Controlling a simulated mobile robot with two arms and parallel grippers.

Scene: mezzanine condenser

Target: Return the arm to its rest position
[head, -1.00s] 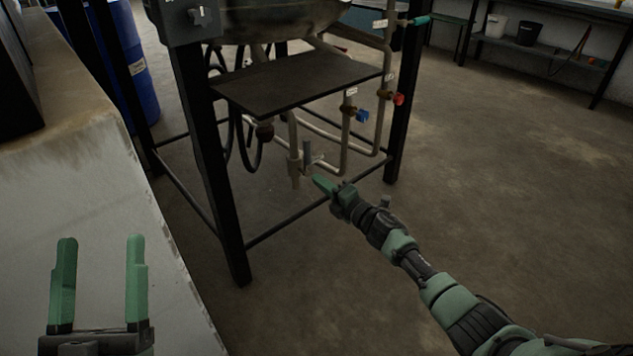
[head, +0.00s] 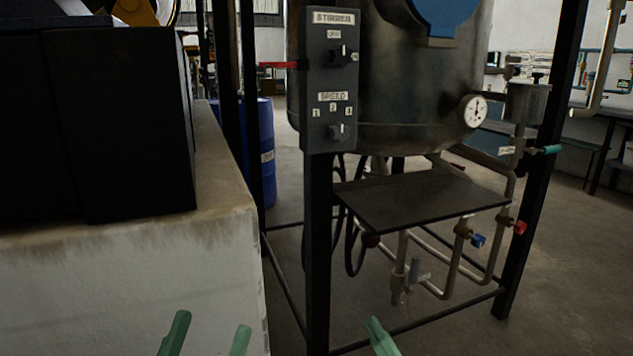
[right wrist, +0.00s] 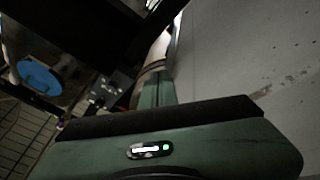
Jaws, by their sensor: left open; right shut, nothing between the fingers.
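My left gripper (head: 205,338) is at the bottom of the head view, in front of the pale wall. Its two green fingers stand apart with nothing between them. My right gripper (head: 380,338) is at the bottom centre of the head view. Only its green tips show, shut together and empty, in front of the vessel's frame. In the right wrist view its green fingers (right wrist: 158,90) are together, with a pale surface to their right. The rest of both arms is out of the head view.
The steel vessel (head: 400,110) stands in a black frame with a stirrer control box (head: 331,80) and a dark shelf (head: 420,198). Pipes carry blue (head: 478,240), red (head: 519,227) and teal (head: 547,150) handles. A stained pale wall (head: 130,285) fills the left. A blue drum (head: 266,150) stands behind.

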